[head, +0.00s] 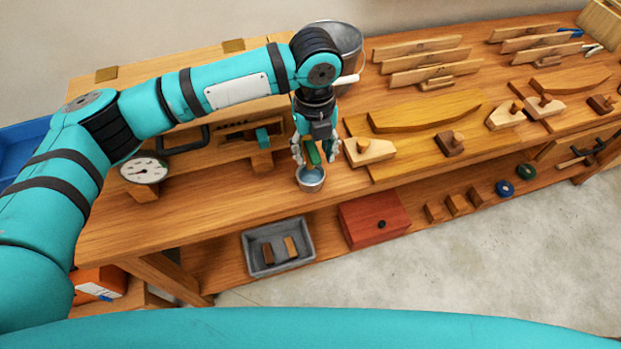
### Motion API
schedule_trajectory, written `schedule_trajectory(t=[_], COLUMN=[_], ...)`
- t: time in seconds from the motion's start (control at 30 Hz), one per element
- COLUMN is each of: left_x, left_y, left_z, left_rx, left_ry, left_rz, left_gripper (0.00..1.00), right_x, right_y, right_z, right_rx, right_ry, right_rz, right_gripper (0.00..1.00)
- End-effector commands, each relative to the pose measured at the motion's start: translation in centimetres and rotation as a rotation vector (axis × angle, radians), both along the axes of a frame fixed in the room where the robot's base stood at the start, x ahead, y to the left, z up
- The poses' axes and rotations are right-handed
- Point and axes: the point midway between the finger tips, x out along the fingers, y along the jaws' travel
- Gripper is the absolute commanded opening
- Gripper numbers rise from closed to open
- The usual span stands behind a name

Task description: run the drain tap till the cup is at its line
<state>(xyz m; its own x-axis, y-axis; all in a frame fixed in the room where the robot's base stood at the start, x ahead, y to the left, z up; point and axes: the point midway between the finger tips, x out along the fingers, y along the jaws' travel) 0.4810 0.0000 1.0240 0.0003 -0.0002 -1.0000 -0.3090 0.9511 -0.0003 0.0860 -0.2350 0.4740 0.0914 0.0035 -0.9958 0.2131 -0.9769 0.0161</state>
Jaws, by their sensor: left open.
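A small grey metal cup (311,184) stands near the front edge of the bench, with pale blue showing inside it. I cannot make out its line or the exact level. My left gripper (316,160) points down just above and behind the cup. Its fingers are apart on either side of a small green piece (313,153), which looks like the tap's handle. I cannot tell whether the fingers touch it. The tap's body and spout are mostly hidden by the gripper, and I see no clear stream. My right gripper is out of view.
A grey metal bucket (347,42) stands behind my left wrist. A round white dial (144,170) sits at the left of the bench. Wooden planes (370,150) and boards lie close on the right. A grey tray (251,260) and red box (373,221) are on the lower shelf.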

Motion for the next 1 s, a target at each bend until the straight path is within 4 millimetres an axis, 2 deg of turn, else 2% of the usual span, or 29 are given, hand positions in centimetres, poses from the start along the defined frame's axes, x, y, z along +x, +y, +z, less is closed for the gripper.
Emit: schedule_trajectory(t=[0.13,0.4,0.47,0.67,1.0], left_x=[0.0,0.0,0.0,0.0,0.4], left_y=[0.0,0.0,0.0,-0.2,-0.8], left_z=[0.0,0.0,0.0,0.3,0.3], left_rx=[0.000,0.000,0.000,0.000,0.000], left_ry=[0.000,0.000,0.000,0.001,0.001], left_rz=[0.000,0.000,0.000,0.032,0.191], left_gripper=[0.42,0.06,0.00,0.00,0.00], right_x=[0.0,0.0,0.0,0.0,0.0], right_y=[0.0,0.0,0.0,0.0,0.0], right_z=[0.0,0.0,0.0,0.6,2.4], right_rx=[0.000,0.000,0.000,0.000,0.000], right_ry=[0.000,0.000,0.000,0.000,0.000], right_rz=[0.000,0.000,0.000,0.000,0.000], right_gripper=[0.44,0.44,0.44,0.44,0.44])
